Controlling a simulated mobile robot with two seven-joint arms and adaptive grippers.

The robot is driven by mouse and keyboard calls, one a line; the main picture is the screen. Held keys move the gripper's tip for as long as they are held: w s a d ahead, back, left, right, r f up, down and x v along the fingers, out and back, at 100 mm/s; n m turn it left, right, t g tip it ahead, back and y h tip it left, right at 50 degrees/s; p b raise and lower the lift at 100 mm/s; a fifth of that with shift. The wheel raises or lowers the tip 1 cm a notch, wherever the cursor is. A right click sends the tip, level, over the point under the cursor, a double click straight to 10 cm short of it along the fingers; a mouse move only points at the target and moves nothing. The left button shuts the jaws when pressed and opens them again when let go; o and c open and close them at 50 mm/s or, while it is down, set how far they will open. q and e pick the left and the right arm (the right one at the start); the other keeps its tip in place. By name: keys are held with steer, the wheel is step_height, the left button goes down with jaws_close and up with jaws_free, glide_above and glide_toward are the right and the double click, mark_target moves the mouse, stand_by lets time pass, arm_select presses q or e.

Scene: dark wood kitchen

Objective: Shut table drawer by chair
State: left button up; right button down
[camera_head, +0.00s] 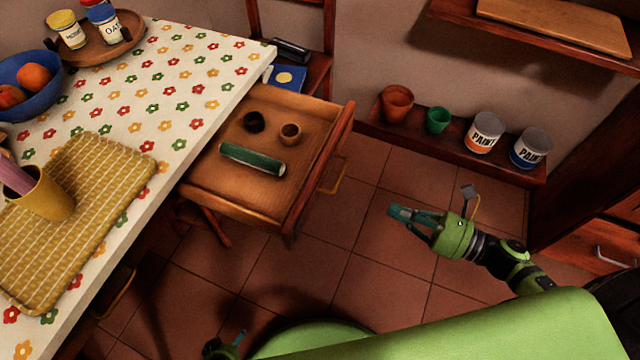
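The table drawer (252,188) is pulled out from under the table and extends to the right. It holds a green rolled item (252,159), a dark round cup (254,122) and a brown cup (290,134). Its front panel (318,170) has a yellow handle (334,177) on the outer side. My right gripper (402,217) is to the right of the drawer front, apart from the handle, with its fingers pointing left. A gap shows between its fingers and nothing is in them. My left gripper (236,338) shows only slightly at the bottom edge, mostly hidden.
The table (200,75) has a flowered cloth, a blue bowl (45,95), a tray with jars and a yellow mat (95,200). A chair (320,65) stands behind the drawer. A low shelf (520,170) with pots and paint cans runs along the wall. Tiled floor (370,280) is clear.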

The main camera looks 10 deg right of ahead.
steer(key=a+r+n+g+y, duration=0.1)
steer(key=a+n, duration=0.1)
steer(key=n, duration=0.1)
steer(key=p, duration=0.2)
glide_toward(316, 185)
steer(key=x, duration=0.6)
steer(key=shift+a+r, duration=0.1)
steer(key=shift+r, duration=0.1)
arm_select(q)
steer(key=shift+g, duration=0.7)
steer(key=shift+s+a+r, duration=0.1)
steer(key=shift+s+a, duration=0.05)
steer(key=shift+s, duration=1.2)
steer(key=shift+s+a+r, duration=0.1)
steer(key=shift+s+a, duration=0.05)
steer(key=shift+s, duration=1.15)
arm_select(e)
steer(key=shift+w+a+f, duration=0.15)
steer(key=shift+w+a, duration=0.1)
steer(key=shift+a, duration=0.15)
